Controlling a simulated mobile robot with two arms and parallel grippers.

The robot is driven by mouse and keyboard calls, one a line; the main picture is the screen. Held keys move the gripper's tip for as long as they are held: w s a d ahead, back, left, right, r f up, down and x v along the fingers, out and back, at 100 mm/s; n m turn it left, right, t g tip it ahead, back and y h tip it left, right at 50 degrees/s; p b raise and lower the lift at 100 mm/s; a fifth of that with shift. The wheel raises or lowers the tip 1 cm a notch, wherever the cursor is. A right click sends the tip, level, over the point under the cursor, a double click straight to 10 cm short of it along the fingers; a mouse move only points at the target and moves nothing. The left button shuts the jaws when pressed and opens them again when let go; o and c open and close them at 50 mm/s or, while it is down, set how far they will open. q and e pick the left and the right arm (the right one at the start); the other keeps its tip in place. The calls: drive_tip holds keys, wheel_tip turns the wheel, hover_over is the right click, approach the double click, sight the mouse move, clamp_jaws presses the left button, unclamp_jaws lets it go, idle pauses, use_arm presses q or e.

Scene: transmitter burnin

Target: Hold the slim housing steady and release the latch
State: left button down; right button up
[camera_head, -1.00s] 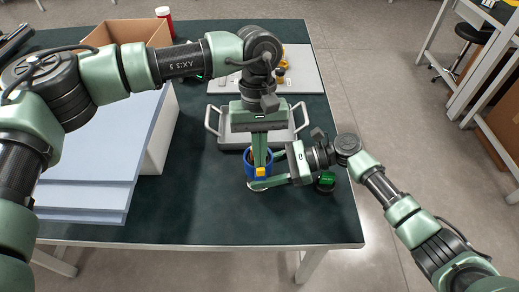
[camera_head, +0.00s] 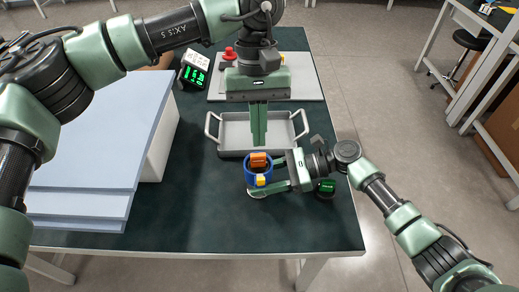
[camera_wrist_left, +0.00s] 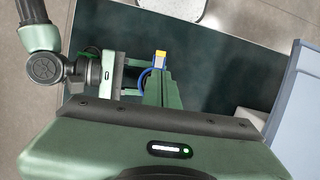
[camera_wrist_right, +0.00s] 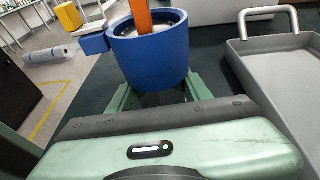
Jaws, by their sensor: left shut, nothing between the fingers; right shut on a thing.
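The blue round housing (camera_head: 250,181) stands upright on the dark table near its front. An orange piece (camera_head: 259,159) sticks up out of its open top, and a yellow tab (camera_head: 262,181) sits on its near side. My right gripper (camera_head: 264,186) is shut on the blue housing from the right; its fingers also show below the housing (camera_wrist_right: 152,55) in the right wrist view. My left gripper (camera_head: 259,145) is shut and empty, pointing down just behind and above the housing. In the left wrist view its green fingers partly hide the blue housing (camera_wrist_left: 146,82).
A grey tray (camera_head: 230,133) with two handles lies behind the housing. A white board (camera_head: 300,83) and a device with green digits (camera_head: 192,72) are farther back. Pale blue stacked panels (camera_head: 100,150) fill the left.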

drive_tip(key=o, duration=1.5)
drive_tip(key=shift+c, duration=0.2)
use_arm(q)
drive_tip(key=shift+w+r, duration=0.15)
drive_tip(key=shift+r, duration=0.5)
use_arm(e)
drive_tip(key=shift+s, duration=0.1)
